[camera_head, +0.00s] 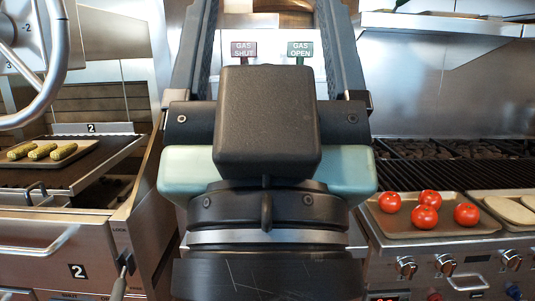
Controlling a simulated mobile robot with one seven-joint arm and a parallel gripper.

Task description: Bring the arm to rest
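My gripper (268,22) fills the middle of the head view, pointing up and away from the camera. Its two dark fingers stand wide apart, one on each side, and run up past the top edge, so their tips are cut off. It looks open, and I see nothing held between the visible parts of the fingers. The gripper body and wrist hide the middle of the scene behind them.
At left, a tray (85,146) with green vegetables (42,151) lies on a drawer-like unit, below a metal handwheel (45,85). At right, a tray (400,222) holds several tomatoes (424,217) before a grill grate (450,178). Gas signs (243,49) stand behind.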

